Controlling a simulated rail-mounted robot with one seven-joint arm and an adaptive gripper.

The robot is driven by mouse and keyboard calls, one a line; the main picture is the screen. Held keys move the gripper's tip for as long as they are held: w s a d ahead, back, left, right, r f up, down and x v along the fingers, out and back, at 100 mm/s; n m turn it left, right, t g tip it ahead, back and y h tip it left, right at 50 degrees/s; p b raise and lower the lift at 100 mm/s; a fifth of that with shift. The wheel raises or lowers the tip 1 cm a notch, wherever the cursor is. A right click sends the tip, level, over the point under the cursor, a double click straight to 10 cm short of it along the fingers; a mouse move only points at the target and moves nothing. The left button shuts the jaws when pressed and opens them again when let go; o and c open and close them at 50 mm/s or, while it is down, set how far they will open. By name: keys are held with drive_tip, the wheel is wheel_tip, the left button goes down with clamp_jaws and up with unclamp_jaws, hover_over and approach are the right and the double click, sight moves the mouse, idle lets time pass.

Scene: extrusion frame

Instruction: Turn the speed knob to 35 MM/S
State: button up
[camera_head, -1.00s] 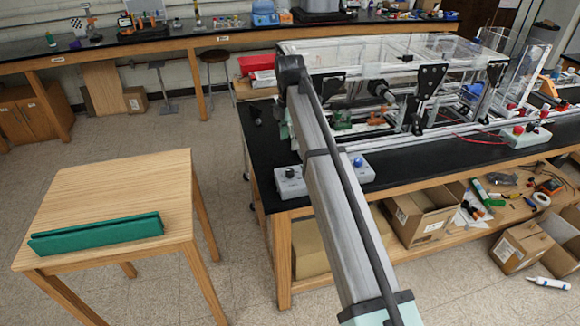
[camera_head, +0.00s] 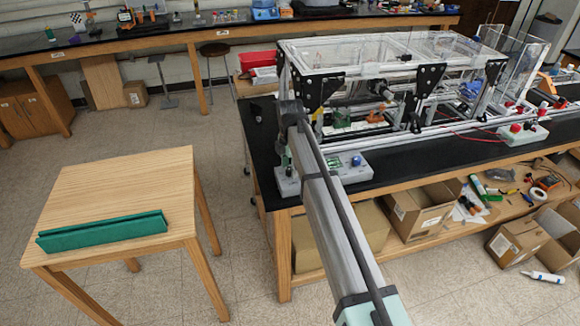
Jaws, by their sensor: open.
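A pale grey control box (camera_head: 343,174) sits on the black bench top near its front left corner. A dark knob (camera_head: 289,171) stands up on its left end and a blue knob (camera_head: 357,161) on its right end. My arm crosses in front of the middle of the box and hides that part. Any marks or speed numbers on the box are too small to read. I cannot make out my gripper; the arm link hides the area where the arm ends, near the left end of the box.
A clear-walled extrusion frame (camera_head: 400,85) stands on the bench behind the box. A second box with red knobs (camera_head: 522,133) is to the right. A wooden table (camera_head: 120,195) with a green folded piece (camera_head: 102,232) stands at the left, with open floor between.

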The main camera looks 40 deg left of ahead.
clamp_jaws()
drive_tip(key=shift+m, duration=0.3)
drive_tip(key=m+b, duration=0.1)
drive_tip(key=m, duration=0.2)
drive_tip(key=shift+m, duration=0.3)
drive_tip(key=m+b, duration=0.1)
drive_tip(key=m, duration=0.3)
drive_tip(key=shift+m, duration=0.3)
drive_tip(key=m+b, duration=0.1)
drive_tip(key=m, duration=0.3)
drive_tip(key=shift+s+m, duration=0.1)
drive_tip(key=shift+m, duration=2.3)
